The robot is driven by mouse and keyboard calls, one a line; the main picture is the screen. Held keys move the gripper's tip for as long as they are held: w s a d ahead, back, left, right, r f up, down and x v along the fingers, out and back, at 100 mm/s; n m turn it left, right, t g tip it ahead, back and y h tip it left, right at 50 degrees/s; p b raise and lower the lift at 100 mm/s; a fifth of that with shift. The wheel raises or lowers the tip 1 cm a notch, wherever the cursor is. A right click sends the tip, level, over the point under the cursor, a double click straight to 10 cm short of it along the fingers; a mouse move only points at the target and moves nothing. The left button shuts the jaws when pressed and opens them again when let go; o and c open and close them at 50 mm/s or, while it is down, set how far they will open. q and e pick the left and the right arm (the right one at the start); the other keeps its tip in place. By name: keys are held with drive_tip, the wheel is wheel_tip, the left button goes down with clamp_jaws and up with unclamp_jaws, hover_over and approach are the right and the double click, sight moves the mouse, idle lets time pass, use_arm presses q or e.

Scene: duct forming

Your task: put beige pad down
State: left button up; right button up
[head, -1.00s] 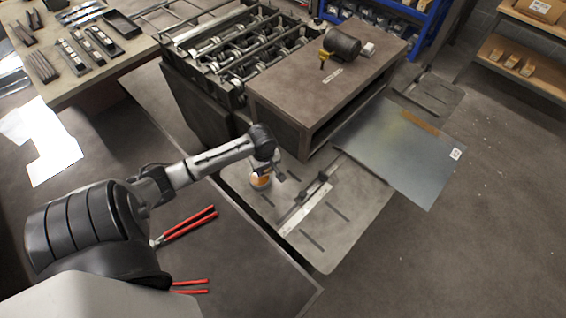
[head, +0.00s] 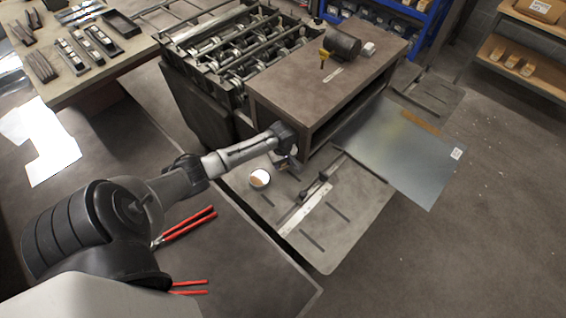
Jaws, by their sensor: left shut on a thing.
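My left gripper (head: 289,162) is above the slotted grey plate at the near end of the machine, beside the brown bench box. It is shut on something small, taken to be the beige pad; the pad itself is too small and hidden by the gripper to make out. A small round container (head: 260,178) with a pale top stands on the plate, left of and apart from the gripper. My right gripper is out of view.
A slotted plate (head: 345,215) carries a rail with a dark clamp (head: 318,184). A sheet of metal (head: 400,150) sticks out at right. The brown bench box (head: 330,85) stands behind. Red-handled tools (head: 190,224) lie on the near table.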

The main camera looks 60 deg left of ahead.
use_arm(q)
drive_tip(key=shift+w+a+f, duration=0.1)
drive_tip(key=shift+w+f, duration=0.05)
drive_tip(key=shift+f, duration=0.3)
drive_tip(key=shift+f, duration=0.15)
drive_tip(key=o, duration=0.9)
wheel_tip(320, 180, up, 6)
drive_tip(key=shift+f+p, duration=0.1)
drive_tip(key=shift+p, duration=0.2)
drive_tip(key=shift+r, duration=1)
